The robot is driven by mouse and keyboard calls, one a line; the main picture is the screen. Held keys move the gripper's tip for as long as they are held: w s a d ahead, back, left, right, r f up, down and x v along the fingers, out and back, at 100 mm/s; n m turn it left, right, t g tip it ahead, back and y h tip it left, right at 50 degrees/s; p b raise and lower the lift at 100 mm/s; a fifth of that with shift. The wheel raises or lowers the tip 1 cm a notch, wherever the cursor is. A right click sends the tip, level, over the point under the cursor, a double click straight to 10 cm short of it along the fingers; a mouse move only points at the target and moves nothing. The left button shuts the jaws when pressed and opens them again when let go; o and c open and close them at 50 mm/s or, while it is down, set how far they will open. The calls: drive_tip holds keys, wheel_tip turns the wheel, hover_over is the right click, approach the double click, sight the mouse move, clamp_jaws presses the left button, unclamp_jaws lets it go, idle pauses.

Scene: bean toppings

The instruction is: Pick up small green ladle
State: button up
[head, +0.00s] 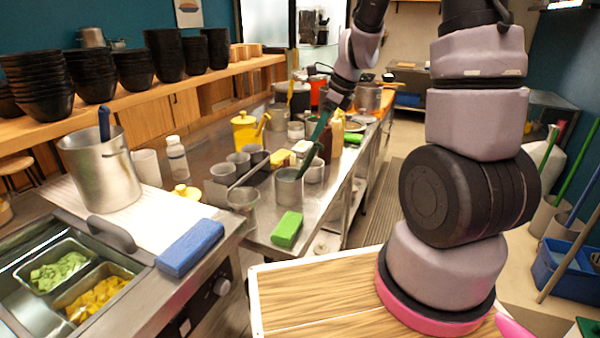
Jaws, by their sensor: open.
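The small green ladle (316,134) shows as a dark green handle that slants up and to the right. Its lower end goes down at a metal cup (288,188) on the steel counter, and its bowl is hidden. My arm reaches from the right over the counter. My gripper (331,108) points down at the top of the handle, very close to it in the picture. It is open. The fingers are small and dark here, and I cannot tell whether the handle lies between them.
Several grey cups (238,162), a yellow canister (244,130) and bottles (337,134) crowd the counter around the ladle. A green block (286,229) lies at the counter's near edge. A blue block (190,248) and a large pot (100,172) stand left.

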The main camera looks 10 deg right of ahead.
drive_tip(key=m, duration=0.1)
hover_over(302, 167)
drive_tip(key=d, duration=0.3)
wheel_tip(302, 167, down, 7)
drive_tip(key=shift+s+d+r, duration=0.1)
drive_tip(key=x, duration=0.5)
drive_tip(key=shift+a+f, duration=0.25)
drive_tip(key=shift+a, duration=0.2)
clamp_jaws()
